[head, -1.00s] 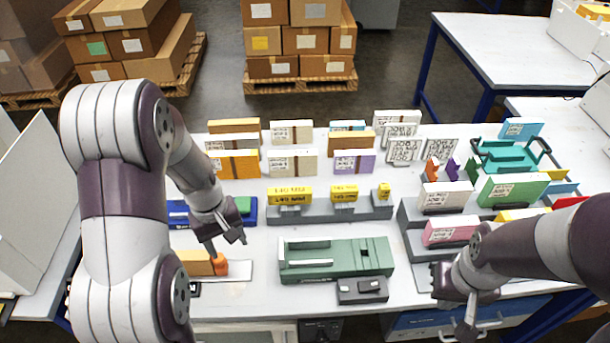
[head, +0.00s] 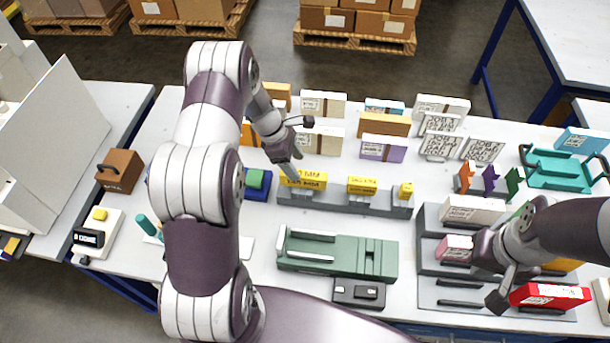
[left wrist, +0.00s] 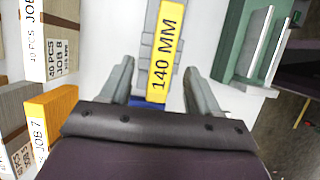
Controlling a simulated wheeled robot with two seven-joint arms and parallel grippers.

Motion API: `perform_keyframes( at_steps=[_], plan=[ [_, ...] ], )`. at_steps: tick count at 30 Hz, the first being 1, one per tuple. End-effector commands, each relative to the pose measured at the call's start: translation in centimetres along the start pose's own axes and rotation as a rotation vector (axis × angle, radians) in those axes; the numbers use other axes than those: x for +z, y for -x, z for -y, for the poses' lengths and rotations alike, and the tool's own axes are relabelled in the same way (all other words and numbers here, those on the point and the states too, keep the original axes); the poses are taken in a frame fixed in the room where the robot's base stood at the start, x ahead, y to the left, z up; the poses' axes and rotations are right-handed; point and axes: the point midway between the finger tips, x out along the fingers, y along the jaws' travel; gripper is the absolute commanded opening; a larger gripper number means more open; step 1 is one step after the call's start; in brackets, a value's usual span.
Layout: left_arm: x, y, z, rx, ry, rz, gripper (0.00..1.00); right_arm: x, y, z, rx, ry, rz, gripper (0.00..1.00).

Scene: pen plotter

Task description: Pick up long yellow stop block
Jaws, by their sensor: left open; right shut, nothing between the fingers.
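The long yellow stop block (head: 303,179), marked 140 MM, sits at the left end of a grey rack (head: 340,201). In the left wrist view the block (left wrist: 163,55) lies lengthwise between the fingers. My left gripper (head: 291,160) is open just above and behind the block; it also shows in the left wrist view (left wrist: 158,85). I cannot tell whether a finger touches the block. A medium yellow block (head: 362,185) and a short yellow block (head: 406,190) sit further right on the rack. My right gripper (head: 502,283) is shut and empty over the right-hand shelves.
A green plotter-like fixture (head: 338,253) stands in front of the rack, with a dark grey box (head: 359,293) before it. Cartons, including a purple-and-white one (head: 383,147), stand behind. A blue tray (head: 257,190) is close left of the rack.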

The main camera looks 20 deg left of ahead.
Motion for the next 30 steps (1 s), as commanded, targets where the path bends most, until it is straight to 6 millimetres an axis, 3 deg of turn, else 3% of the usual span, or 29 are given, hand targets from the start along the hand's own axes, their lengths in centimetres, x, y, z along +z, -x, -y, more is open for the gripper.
perform_keyframes(
  at_steps=[6, 10, 30],
  plan=[
    [0.9, -3.2, 0.2, -0.005, -0.001, -0.001, 0.62, -0.2, 2.0, 0.0, 0.0, 0.0, 0.0, 0.0],
    [0.7, -5.1, 0.1, -0.001, -0.002, -0.001, 0.62, -0.2, 2.0, 0.0, 0.0, 0.0, 0.0, 0.0],
    [0.5, -5.9, 0.1, 0.001, -0.002, -0.001, 0.62, -0.1, 1.4, 0.0, 0.0, 0.0, 0.0, 0.0]
  ],
)
